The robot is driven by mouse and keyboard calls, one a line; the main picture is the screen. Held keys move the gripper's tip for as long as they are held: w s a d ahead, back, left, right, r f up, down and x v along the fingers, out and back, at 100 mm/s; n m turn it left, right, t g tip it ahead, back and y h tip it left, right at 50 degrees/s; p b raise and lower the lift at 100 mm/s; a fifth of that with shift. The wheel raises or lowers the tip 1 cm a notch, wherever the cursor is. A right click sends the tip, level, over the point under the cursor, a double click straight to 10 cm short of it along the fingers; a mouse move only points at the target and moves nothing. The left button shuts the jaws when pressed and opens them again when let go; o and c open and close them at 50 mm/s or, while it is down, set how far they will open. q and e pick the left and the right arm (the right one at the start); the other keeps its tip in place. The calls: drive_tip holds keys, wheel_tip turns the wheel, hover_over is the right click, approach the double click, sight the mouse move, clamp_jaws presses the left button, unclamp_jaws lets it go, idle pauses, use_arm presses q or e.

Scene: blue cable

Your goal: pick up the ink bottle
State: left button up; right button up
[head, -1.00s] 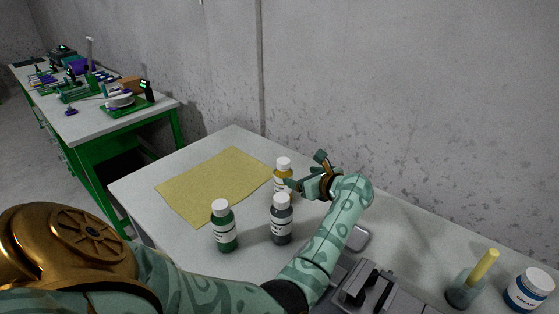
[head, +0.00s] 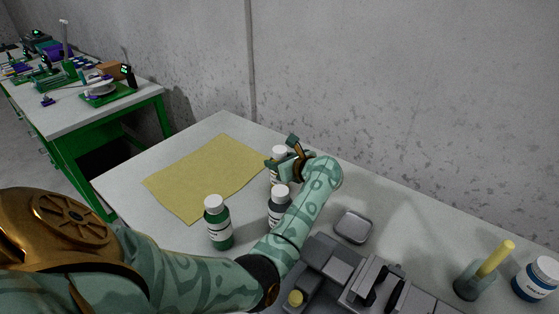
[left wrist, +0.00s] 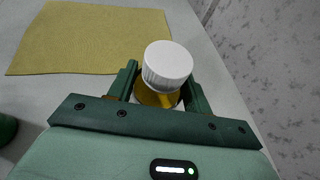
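One is green (head: 219,228), one dark grey (head: 279,208) and one yellow (head: 274,178). I cannot read which label says ink. My left gripper (head: 284,161) is at the yellow bottle, behind the dark grey one, and partly hides it. In the left wrist view the yellow bottle's white cap (left wrist: 167,64) rises between the two fingers of the left gripper (left wrist: 161,88). The fingers are apart, one on each side of the bottle, and look open. My left forearm partly covers the dark grey bottle. My right gripper is not in view.
A yellow mat (head: 200,178) lies left of the bottles. A small grey tin (head: 353,227), a grey device (head: 350,275), a glass jar with a yellow stick (head: 469,281) and a blue-white jar (head: 537,279) are to the right. A wall stands behind the table.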

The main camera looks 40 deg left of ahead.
use_arm(q)
drive_tip(key=shift+a+f, duration=0.15)
clamp_jaws()
